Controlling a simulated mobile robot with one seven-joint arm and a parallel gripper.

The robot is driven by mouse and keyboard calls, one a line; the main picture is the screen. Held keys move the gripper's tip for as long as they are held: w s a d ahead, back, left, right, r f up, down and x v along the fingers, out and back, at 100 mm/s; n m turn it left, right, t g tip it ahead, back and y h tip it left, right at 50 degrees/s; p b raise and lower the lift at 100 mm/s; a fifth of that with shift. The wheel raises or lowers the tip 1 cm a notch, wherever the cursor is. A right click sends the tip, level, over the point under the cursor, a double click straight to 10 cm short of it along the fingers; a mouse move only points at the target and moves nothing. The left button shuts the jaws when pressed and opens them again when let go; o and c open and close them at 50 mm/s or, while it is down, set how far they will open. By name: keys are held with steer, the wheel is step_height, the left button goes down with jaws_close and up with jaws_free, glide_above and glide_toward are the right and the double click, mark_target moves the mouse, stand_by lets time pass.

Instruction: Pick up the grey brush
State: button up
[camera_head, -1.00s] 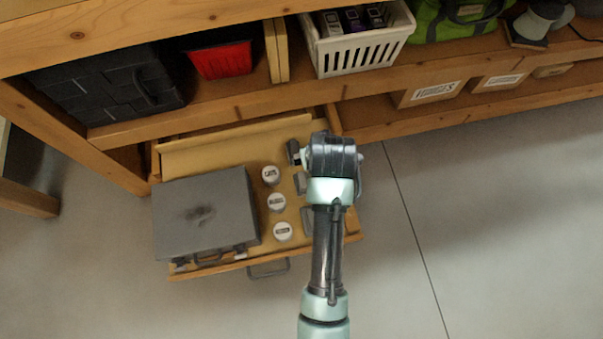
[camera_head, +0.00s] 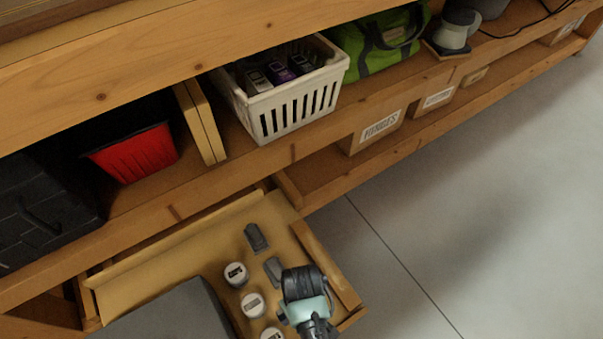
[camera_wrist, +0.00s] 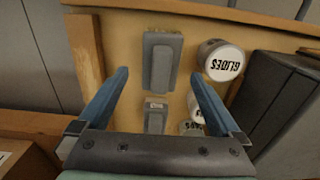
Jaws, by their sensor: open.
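Small grey block-like pieces lie along the right side of the open drawer (camera_head: 225,228). In the head view one (camera_head: 256,238) lies toward the back and another (camera_head: 273,270) just beside my wrist. In the wrist view a grey piece with a raised middle (camera_wrist: 162,60) lies ahead between my finger lines, and a smaller grey piece with a pale label (camera_wrist: 155,115) lies nearer. I cannot tell for certain which is the grey brush. My gripper (camera_wrist: 160,79) is open and empty, above the drawer with a finger to each side of these pieces. The head view hides its fingertips.
White-lidded jars (camera_head: 236,274) stand beside the grey pieces, one reading GLUDES (camera_wrist: 222,61). A large grey box (camera_head: 175,315) fills the drawer's left. The drawer's wooden side wall (camera_head: 325,262) is close to my wrist. A shelf with a white basket (camera_head: 280,105) overhangs behind.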

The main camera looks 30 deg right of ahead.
steer(key=shift+s+f+b, duration=0.2)
steer(key=shift+f+b, duration=1.05)
steer(key=shift+f, duration=0.25)
steer(key=shift+s+f+b, duration=0.15)
steer(key=shift+f+b, duration=1.1)
steer(key=shift+f, duration=0.25)
steer(key=shift+r, duration=0.1)
steer(key=c, duration=1.5)
step_height(320, 180, up, 10)
steer(key=p, duration=0.7)
steer(key=shift+p, duration=0.35)
